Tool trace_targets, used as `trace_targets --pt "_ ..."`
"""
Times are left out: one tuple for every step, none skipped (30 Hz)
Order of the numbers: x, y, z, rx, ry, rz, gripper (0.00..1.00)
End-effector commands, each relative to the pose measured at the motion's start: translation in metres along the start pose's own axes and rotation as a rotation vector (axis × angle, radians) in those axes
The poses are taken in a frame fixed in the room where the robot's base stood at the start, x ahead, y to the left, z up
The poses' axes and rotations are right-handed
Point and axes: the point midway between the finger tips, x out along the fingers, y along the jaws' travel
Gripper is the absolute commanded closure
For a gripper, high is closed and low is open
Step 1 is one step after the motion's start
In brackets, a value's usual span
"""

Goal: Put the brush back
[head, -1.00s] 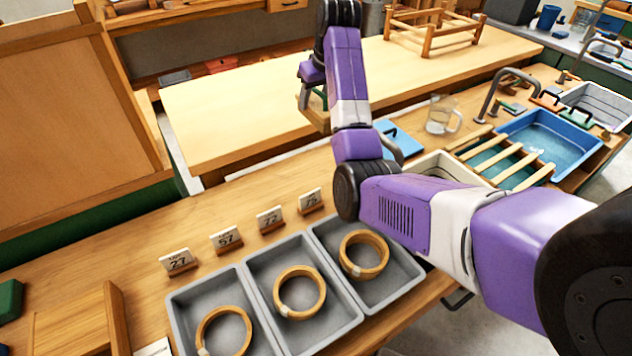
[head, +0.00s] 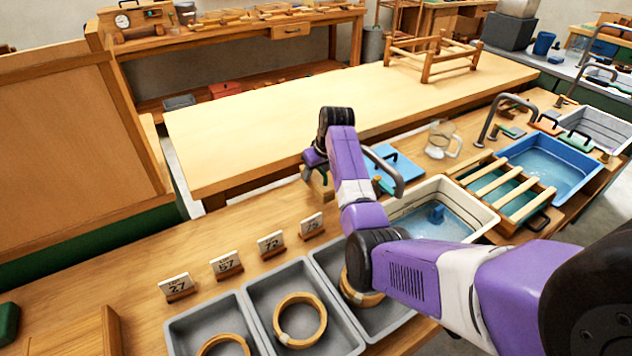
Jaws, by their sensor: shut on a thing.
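Numbered cards stand behind grey trays (head: 258,343) with wooden rings. The counter (head: 235,215) left of my gripper is clear.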

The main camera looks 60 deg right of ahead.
Motion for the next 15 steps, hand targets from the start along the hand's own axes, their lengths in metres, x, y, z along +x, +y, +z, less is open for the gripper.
trace_targets --pt "0.007 0.000 0.005 0.001 -0.004 -0.001 0.85" --pt "0.012 0.000 0.006 0.001 -0.003 -0.001 0.85" --pt "0.018 0.000 0.009 0.001 -0.004 -0.002 0.85" --pt "0.021 0.000 0.010 0.001 -0.003 -0.001 0.85" --pt "0.025 0.000 0.011 0.001 -0.003 -0.001 0.85" --pt "0.029 0.000 0.013 0.001 -0.003 -0.001 0.85" --pt "0.031 0.000 0.013 0.001 -0.002 -0.001 0.85" --pt "0.032 0.000 0.014 0.001 -0.001 -0.001 0.85" --pt "0.033 0.000 0.014 0.001 0.000 0.000 0.85" --pt "0.034 0.000 0.014 0.001 0.000 0.000 0.85" --pt "0.034 0.000 0.014 0.001 0.000 0.000 0.85" --pt "0.034 0.000 0.014 0.001 0.000 0.000 0.85" --pt "0.034 0.000 0.014 0.001 0.000 0.000 0.85" --pt "0.034 0.000 0.014 0.001 0.000 0.000 0.85" --pt "0.034 0.000 0.014 0.001 0.000 0.000 0.85"
